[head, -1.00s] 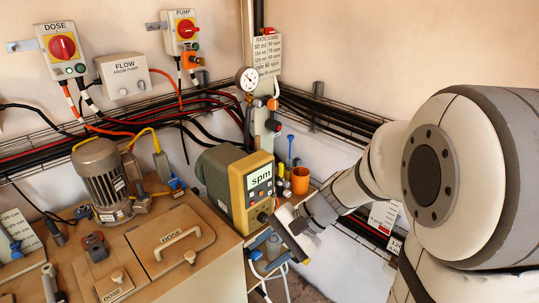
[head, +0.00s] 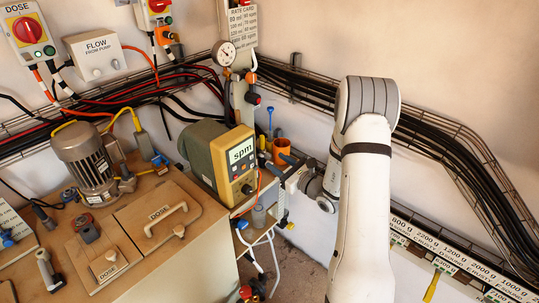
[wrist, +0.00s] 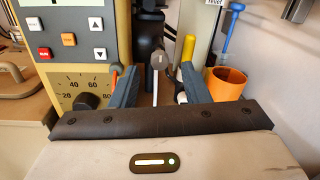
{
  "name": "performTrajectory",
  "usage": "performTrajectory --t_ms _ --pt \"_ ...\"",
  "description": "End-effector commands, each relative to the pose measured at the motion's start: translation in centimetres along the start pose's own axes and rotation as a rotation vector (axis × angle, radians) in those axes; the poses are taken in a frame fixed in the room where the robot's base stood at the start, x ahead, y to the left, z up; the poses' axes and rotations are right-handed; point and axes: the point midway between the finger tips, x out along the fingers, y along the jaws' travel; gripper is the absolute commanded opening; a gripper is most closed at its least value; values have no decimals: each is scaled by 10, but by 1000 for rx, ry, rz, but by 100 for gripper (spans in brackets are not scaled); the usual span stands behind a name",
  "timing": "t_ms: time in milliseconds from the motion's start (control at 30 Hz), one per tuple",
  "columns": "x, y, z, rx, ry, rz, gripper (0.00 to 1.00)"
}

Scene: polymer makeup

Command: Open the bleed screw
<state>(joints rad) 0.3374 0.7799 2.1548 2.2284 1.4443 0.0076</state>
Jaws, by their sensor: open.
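My gripper (head: 288,164) is beside the right side of the yellow pump unit (head: 219,166), close to the orange cup (head: 281,147). In the wrist view my gripper (wrist: 160,70) has its two blue-grey fingers apart. Between and beyond the fingertips is a small grey knob (wrist: 158,61) with a pale stem below it. It may be the bleed screw, but I cannot tell for sure. The fingers do not appear closed on it. The pump's panel (wrist: 74,50) with buttons and a dial is left of the fingers.
The orange cup (wrist: 226,83) stands close to the right finger, with a blue-handled tool (wrist: 231,28) above it. A yellow handle (wrist: 188,48) is behind the right finger. A pressure gauge (head: 224,53) and cables line the wall. The bench (head: 145,235) lies left.

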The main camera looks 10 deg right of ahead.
Motion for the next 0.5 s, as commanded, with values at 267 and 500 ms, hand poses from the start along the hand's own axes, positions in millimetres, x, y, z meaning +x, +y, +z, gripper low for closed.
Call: performTrajectory --t_ms 267,500 --pt "41 1 1 -1 1 4 42" --pt "50 0 0 -1 0 1 42"
